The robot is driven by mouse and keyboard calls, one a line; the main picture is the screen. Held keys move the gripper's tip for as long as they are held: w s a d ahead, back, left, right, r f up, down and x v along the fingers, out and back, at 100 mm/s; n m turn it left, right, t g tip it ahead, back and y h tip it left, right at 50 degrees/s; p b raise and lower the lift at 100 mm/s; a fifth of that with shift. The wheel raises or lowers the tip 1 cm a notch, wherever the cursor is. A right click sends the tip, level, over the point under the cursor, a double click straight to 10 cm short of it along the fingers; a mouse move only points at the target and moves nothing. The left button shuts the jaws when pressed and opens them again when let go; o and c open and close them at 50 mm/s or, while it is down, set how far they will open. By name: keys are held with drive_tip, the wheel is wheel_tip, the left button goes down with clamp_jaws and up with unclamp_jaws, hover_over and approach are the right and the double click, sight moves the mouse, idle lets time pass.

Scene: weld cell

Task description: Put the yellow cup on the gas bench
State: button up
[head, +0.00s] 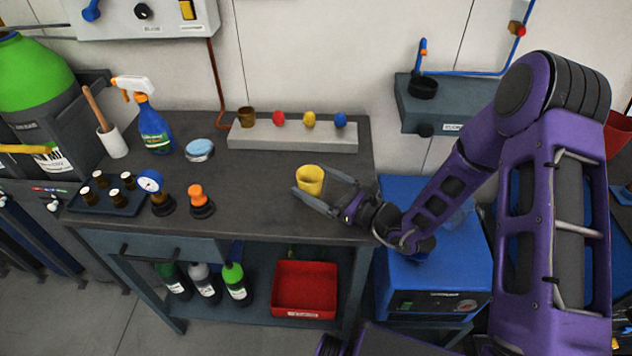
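The yellow cup (310,182) is upright on the dark top of the bench (260,205), near its right end. I take this bench to be the gas bench. My gripper (313,180) reaches in from the right, low over the bench top. Its two fingers are spread wide, one on the near side of the cup and one on the far right side. I cannot tell whether either finger touches the cup.
A pale rack (290,138) with several small coloured items stands behind the cup. Left are orange-topped (199,200) and gauge fittings (155,190), a blue-lidded tin (200,149), a spray bottle (152,125) and a tray (115,207). A blue box (440,285) stands right of the bench.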

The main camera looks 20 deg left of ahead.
drive_tip(key=shift+r, duration=0.15)
drive_tip(key=shift+d, duration=0.2)
drive_tip(key=v, duration=1.1)
drive_tip(key=shift+s+d, duration=0.2)
drive_tip(key=shift+d, duration=0.1)
